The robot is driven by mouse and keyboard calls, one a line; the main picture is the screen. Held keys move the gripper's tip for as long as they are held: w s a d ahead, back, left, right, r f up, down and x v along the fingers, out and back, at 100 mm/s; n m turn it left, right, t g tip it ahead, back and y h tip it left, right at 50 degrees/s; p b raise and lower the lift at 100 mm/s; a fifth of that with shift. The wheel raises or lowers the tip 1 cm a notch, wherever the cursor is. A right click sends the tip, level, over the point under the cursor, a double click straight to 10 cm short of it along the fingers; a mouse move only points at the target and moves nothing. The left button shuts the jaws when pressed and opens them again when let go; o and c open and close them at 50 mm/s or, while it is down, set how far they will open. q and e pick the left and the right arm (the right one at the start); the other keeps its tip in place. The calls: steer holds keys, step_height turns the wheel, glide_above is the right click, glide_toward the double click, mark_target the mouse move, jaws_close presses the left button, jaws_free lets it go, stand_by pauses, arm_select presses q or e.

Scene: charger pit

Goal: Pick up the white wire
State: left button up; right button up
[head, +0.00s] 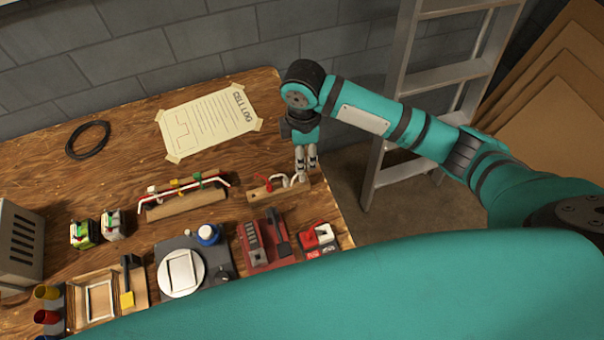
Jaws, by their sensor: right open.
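A small white wire (285,181) curves up from a small wooden block (274,193) near the right edge of the table. A red wire (265,184) stands beside it on the same block. My right gripper (307,173) points down at the right end of the block, just right of the white wire. Its fingers are open, with a narrow gap. I cannot tell whether a finger touches the wire. My left gripper is not in view.
A wooden rack (186,204) with coloured clips and wires is to the left. A red device (266,246) and a red-and-white block (318,235) stand in front. A paper sheet (210,120) and black cable loop (88,140) lie behind. A ladder (410,168) stands beyond the table.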

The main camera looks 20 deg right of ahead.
mark_target(302, 174)
step_height(302, 174, down, 3)
steer(key=shift+w+f, duration=0.1)
steer(key=shift+w, duration=0.05)
steer(key=shift+f, duration=0.55)
steer(key=shift+f+p, duration=0.25)
steer(key=shift+p, duration=0.05)
step_height(302, 174, down, 4)
steer(key=shift+a+r+p, duration=0.15)
steer(key=shift+p, duration=0.25)
steer(key=shift+f, duration=0.45)
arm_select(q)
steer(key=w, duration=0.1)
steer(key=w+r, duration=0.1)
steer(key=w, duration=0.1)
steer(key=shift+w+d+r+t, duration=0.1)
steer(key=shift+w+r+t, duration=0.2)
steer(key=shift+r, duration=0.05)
arm_select(e)
jaws_close()
